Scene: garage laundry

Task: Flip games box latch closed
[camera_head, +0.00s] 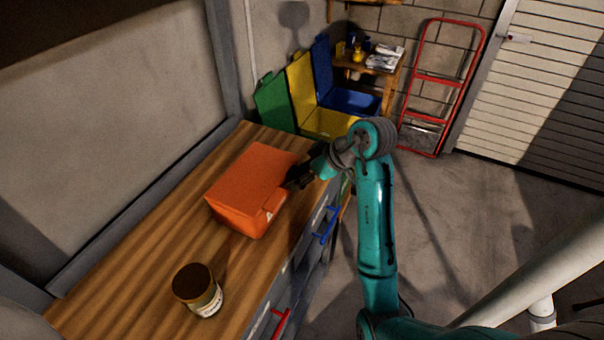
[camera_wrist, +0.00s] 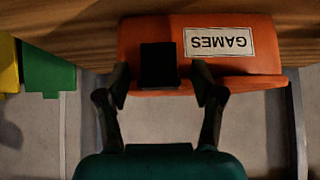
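The orange games box (camera_head: 250,185) sits on the wooden counter with its lid down. In the wrist view the box (camera_wrist: 200,82) carries a white label (camera_wrist: 217,42) reading GAMES upside down. A black rectangular latch (camera_wrist: 159,66) shows beside the label. My gripper (camera_wrist: 161,80) is open, with one dark finger on each side of the latch and visible gaps between. In the head view my gripper (camera_head: 293,180) is at the right side of the box and hides the latch there. I cannot tell whether the fingertips touch the box.
A jar with a dark lid (camera_head: 197,289) stands on the counter (camera_head: 130,270) nearer the front. Drawers with blue (camera_head: 328,226) and red (camera_head: 281,323) handles are below. Green, yellow and blue bins (camera_head: 350,101) stand behind.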

